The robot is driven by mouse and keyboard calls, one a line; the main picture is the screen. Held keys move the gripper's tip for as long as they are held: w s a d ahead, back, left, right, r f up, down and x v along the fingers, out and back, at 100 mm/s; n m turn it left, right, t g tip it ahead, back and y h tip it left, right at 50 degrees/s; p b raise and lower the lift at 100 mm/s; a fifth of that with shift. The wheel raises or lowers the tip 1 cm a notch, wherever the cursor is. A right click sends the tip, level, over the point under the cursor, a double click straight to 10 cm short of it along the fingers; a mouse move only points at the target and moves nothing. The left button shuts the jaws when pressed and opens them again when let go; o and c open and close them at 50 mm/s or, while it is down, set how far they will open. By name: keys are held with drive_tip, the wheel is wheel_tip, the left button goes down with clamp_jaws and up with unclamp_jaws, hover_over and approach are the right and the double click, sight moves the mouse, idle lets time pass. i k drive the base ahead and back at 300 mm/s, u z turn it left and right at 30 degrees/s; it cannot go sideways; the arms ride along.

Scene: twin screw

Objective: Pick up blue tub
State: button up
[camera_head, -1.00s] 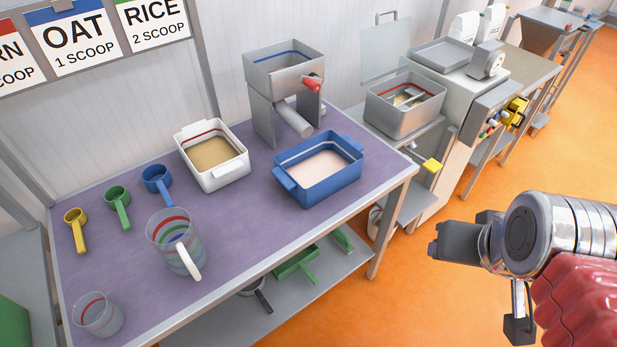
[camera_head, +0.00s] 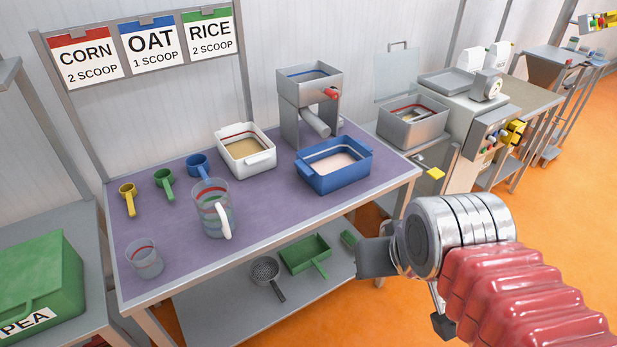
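The blue tub (camera_head: 335,177) sits on the purple-topped table, near its right front edge. It is a rectangular blue container with side handles and pale pinkish contents. My gripper (camera_head: 366,257) is in front of the table's right front corner, nearer the camera than the tub and below it in the picture. It is apart from the tub. Its fingers are seen from the side and partly hidden by my wrist, so their opening does not show.
A white tub (camera_head: 246,158) stands left of the blue tub, and a grey hopper stand (camera_head: 310,90) behind it. A clear jug (camera_head: 213,210) and several scoops are further left. The table's front edge (camera_head: 290,237) lies between my gripper and the tub.

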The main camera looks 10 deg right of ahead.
sight(328, 167)
drive_tip(key=u, duration=0.55)
drive_tip(key=k, duration=0.8)
drive_tip(key=u, duration=0.3)
drive_tip(key=i, duration=1.1)
drive_tip(key=u, duration=0.7)
drive_tip(key=i, duration=0.85)
drive_tip(key=u, duration=0.1)
